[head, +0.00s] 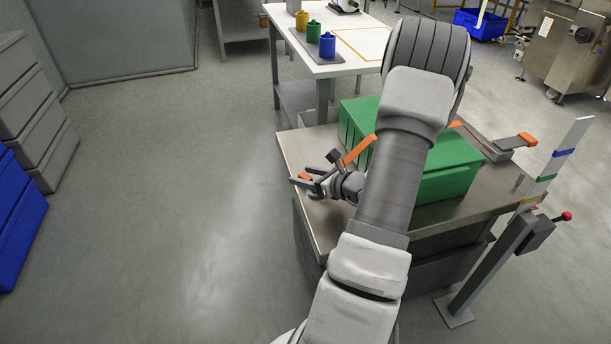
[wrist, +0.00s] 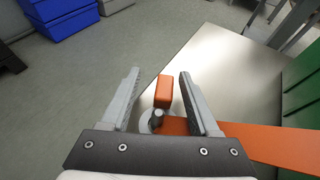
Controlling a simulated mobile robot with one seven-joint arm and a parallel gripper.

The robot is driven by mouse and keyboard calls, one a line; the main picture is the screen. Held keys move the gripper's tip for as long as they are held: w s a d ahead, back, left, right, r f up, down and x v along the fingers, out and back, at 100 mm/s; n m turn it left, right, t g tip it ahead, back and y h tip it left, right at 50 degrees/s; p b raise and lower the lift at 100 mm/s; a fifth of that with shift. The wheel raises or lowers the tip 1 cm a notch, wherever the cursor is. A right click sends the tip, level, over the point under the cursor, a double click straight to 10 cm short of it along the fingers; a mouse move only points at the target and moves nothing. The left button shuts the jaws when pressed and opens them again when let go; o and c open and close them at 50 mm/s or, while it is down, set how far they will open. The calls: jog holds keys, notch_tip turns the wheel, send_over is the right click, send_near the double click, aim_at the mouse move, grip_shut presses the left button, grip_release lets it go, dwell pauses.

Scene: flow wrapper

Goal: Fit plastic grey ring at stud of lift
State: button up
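My gripper (head: 305,184) is open over the left edge of a steel-topped unit (head: 322,222), which may be the lift. In the wrist view my gripper (wrist: 160,76) has its fingers spread, with nothing clamped between them. An orange block (wrist: 164,90) shows between the fingers. Just below it in the picture are a small dark stud-like knob (wrist: 157,119) and a pale grey round piece (wrist: 145,122) around or under it. I cannot tell whether this piece is the grey ring. An orange bar (wrist: 270,143) runs right from there, partly behind the right finger.
A green crate (head: 445,178) stands on the steel top, partly hidden by my arm. A clamp with an orange handle (head: 517,141) is at the right. A post with a striped scale (head: 548,178) stands beside it.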

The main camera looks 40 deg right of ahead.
jog(key=p+v, duration=0.5)
jog(key=v, duration=1.2)
jog(key=shift+s+r, duration=0.15)
jog(key=shift+s, duration=0.05)
jog(key=shift+w, duration=0.1)
